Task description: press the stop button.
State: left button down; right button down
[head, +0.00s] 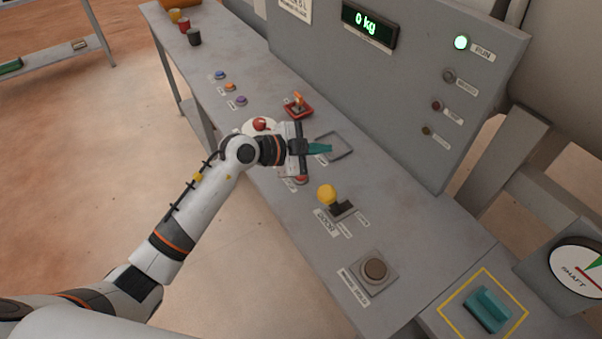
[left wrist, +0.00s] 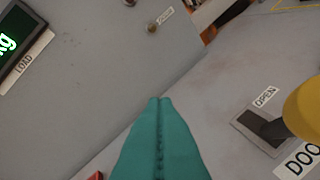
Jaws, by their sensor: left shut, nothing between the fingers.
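A red mushroom-shaped button (head: 260,124) stands on a pale round plate on the console, just left of my left gripper in the head view; its label cannot be read. Another reddish button (head: 300,179) is partly hidden below the gripper, so I cannot tell which one is marked stop. My left gripper (head: 328,148) is shut and empty above the console, its teal fingers pointing right. In the left wrist view the closed fingers (left wrist: 160,102) point toward the upright panel, with no button at their tips. My right gripper is not in view.
A yellow-knobbed door lever (head: 327,194) stands close to the gripper; it also shows in the left wrist view (left wrist: 305,108). A red-based switch (head: 298,108) is behind. A large round button (head: 375,269) is nearer.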

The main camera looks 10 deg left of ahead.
pick_arm(q)
jog(key=w+a+f+n+g+y, duration=0.1)
jog(key=w+a+y, duration=0.1)
jog(key=a+y, duration=0.3)
jog(key=shift+a+f+n, duration=0.3)
jog(key=shift+a+f, duration=0.05)
jog(key=shift+a, duration=0.1)
jog(key=shift+w+f, duration=0.1)
jog(key=shift+f, duration=0.05)
notch_tip(320, 180, down, 7)
jog(key=b, duration=0.7)
jog(key=shift+r, duration=0.2)
jog(key=shift+f+b, duration=0.35)
jog(key=shift+f, duration=0.6)
dwell(0.4)
jog(key=shift+f, duration=0.4)
